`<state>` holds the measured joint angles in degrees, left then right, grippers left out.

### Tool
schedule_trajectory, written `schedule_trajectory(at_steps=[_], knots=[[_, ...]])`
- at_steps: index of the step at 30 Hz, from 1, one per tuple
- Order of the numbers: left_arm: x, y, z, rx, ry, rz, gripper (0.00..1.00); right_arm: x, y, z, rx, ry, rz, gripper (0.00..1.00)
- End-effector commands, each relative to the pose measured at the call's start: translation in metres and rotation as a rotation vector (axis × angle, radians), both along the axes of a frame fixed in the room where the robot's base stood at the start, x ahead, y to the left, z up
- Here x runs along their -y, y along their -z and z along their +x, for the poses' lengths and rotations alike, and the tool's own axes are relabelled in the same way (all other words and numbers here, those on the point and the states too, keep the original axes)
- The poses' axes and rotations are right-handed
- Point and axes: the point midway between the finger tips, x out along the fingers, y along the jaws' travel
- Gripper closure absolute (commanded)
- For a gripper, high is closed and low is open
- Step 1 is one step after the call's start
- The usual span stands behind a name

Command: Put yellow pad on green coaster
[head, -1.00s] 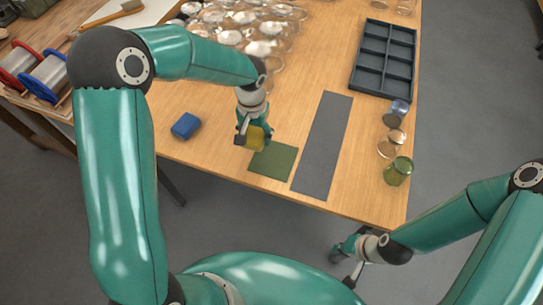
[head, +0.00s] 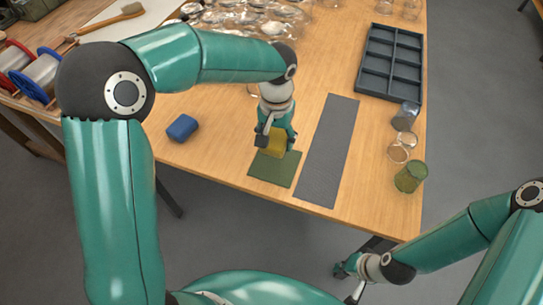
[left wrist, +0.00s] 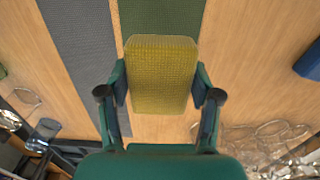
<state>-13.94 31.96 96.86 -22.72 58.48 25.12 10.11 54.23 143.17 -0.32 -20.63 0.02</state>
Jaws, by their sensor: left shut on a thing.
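The yellow pad (head: 272,147) is held between the fingers of my left gripper (head: 276,138), over the back part of the green coaster (head: 272,171). In the left wrist view, the yellow pad (left wrist: 162,75) sits upright in the picture between both fingers (left wrist: 162,92). The green coaster (left wrist: 160,17) shows beyond it at the top, partly hidden by the pad. I cannot tell whether the pad touches the coaster. My right gripper (head: 350,270) is off the table's front edge, away from these things; its fingers are too small to read.
A dark grey strip (head: 328,150) lies just right of the coaster. A blue block (head: 182,128) lies to the left. A dark compartment tray (head: 389,65) and several glasses, one green (head: 410,177), stand at the right. Clear jars fill the back. Bare wood surrounds the coaster's left.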

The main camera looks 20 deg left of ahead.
Motion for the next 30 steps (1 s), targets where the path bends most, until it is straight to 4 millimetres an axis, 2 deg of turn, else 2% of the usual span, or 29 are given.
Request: schedule_trajectory(at_steps=[1,4,11,19,30], knots=[[-0.001,0.013,-0.001,-0.005,0.0,0.002,0.64,0.0,-0.001,0.0,0.0,0.0,0.0,1.0],[0.0,0.031,-0.001,-0.004,0.0,0.001,0.64,0.0,-0.001,0.0,0.0,0.0,0.0,1.0],[0.0,0.049,0.0,-0.001,-0.001,0.001,0.64,0.0,-0.001,0.0,0.0,0.0,0.0,1.0],[-0.001,0.083,-0.001,-0.003,-0.001,0.001,0.64,0.0,-0.003,0.0,0.0,0.0,0.0,1.0],[-0.001,0.09,0.0,0.001,-0.001,0.0,0.64,0.0,-0.001,0.0,0.0,0.0,0.0,1.0]])
